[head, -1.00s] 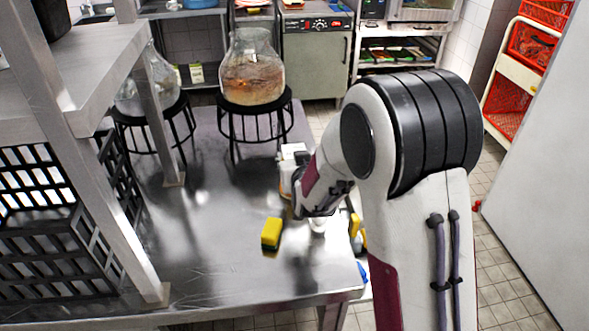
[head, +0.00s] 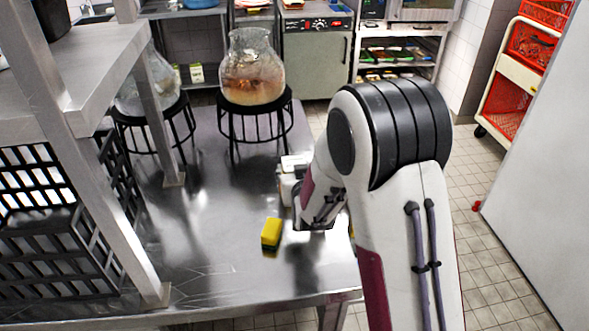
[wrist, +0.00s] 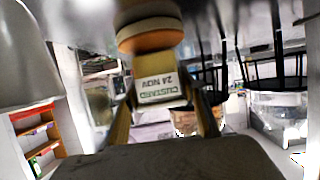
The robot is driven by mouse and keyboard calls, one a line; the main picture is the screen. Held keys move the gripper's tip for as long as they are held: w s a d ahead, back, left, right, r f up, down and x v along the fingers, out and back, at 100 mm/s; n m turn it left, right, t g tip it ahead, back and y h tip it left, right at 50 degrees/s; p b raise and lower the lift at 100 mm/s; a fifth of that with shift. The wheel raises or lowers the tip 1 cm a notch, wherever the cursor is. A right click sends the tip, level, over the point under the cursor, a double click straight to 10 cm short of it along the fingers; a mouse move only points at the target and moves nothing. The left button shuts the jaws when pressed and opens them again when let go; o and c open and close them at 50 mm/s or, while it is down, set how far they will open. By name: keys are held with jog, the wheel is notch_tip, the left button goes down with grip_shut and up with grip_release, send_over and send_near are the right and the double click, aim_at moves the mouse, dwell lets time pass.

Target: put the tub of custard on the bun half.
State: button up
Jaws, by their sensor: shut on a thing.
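The wrist view is upside down. In it my gripper (wrist: 165,100) is shut on a pale tub of custard (wrist: 157,86), with a finger on each side. Its label reads "CUSTARD 24 NOV". A round tan and orange-brown disc, which looks like the bun half (wrist: 150,38), shows at the tub's far end, so beneath it in the room. They look very close; I cannot tell whether they touch. In the head view my gripper (head: 315,228) is low over the steel table's right side, and my arm hides the tub and the bun half.
A yellow sponge (head: 271,233) lies on the steel table (head: 210,260) just left of my gripper. A white container (head: 292,165) stands behind it. A glass jar (head: 252,70) on a black stand is farther back. A shelf post (head: 110,210) and black crate (head: 50,230) stand left.

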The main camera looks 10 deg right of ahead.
jog(key=o, duration=1.2)
jog(key=shift+o, duration=0.2)
jog(key=shift+s+r, duration=0.1)
jog(key=shift+r, duration=0.05)
jog(key=shift+s+r, duration=0.1)
jog(key=shift+s, duration=0.1)
jog(key=v, duration=1.1)
jog(key=shift+s, duration=0.2)
